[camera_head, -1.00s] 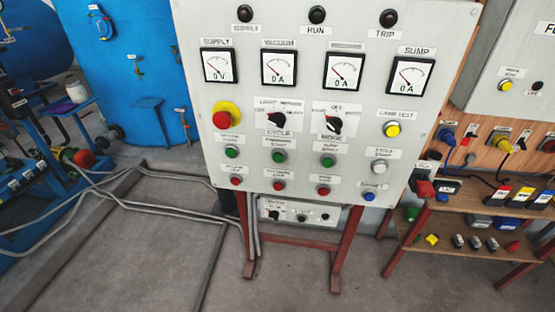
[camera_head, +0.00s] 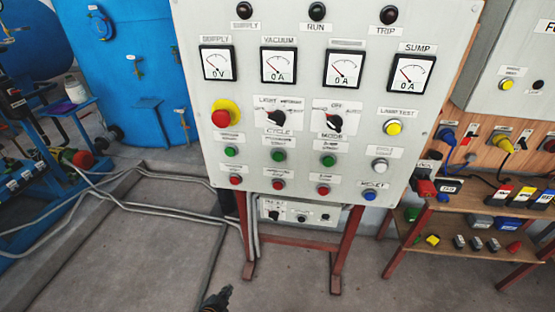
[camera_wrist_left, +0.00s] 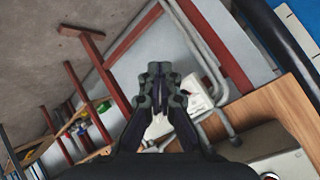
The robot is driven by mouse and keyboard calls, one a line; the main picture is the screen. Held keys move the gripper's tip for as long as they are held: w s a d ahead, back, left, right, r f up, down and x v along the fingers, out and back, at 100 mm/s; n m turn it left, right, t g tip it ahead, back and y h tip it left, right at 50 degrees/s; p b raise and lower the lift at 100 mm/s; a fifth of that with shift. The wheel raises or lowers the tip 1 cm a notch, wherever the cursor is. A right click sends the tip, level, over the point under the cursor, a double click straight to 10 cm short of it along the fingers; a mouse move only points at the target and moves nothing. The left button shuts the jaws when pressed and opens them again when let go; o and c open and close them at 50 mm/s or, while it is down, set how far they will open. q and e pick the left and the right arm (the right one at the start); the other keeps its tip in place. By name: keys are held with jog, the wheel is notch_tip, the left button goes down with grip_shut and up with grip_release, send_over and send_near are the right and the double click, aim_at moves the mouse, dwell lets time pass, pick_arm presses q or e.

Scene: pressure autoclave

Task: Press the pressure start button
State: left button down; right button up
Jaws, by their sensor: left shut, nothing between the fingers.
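The grey-white control panel (camera_head: 300,192) stands in front of me in the head view. It has a row of green buttons: a left one (camera_head: 232,152), a middle one (camera_head: 278,156) and a right one (camera_head: 328,160). Their labels are too blurred to tell surely which is pressure start. My left gripper (camera_head: 221,296) shows at the bottom edge of the head view, well below the panel and apart from it. In the left wrist view its fingers (camera_wrist_left: 163,82) are shut together and empty. My right gripper is not in view.
Red buttons sit below the green ones, and a red emergency stop (camera_head: 222,118) with yellow collar is at the panel's left. A red-brown stand (camera_head: 340,240) holds the panel. A wooden shelf (camera_head: 470,252) stands right. Pipes (camera_head: 110,205) run along the floor at left.

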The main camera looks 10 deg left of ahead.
pick_arm(q)
jog(key=w+d+r+m+t+h, duration=0.1)
jog(key=w+d+r+m+t, duration=0.2)
jog(key=w+r, duration=0.65)
jog(key=m+t+h+b, duration=0.2)
jog(key=m+t+h, duration=0.3)
jog(key=m+h, duration=1.05)
send_near(278, 157)
jog(key=s+d+r+m+y, duration=0.3)
jog(key=s+d+r, duration=0.2)
jog(key=s+d, duration=0.15)
jog(key=shift+s+a+f+n+h, duration=0.15)
jog(key=shift+a+n+h, duration=0.1)
jog(key=shift+a, duration=0.2)
jog(key=shift+w+a+b, duration=0.15)
jog(key=shift+w+b, duration=0.1)
jog(key=shift+w, duration=2)
jog(key=shift+w+a+b, duration=0.2)
jog(key=shift+w+b, duration=0.05)
jog(key=shift+w, duration=2)
jog(key=shift+w, duration=0.4)
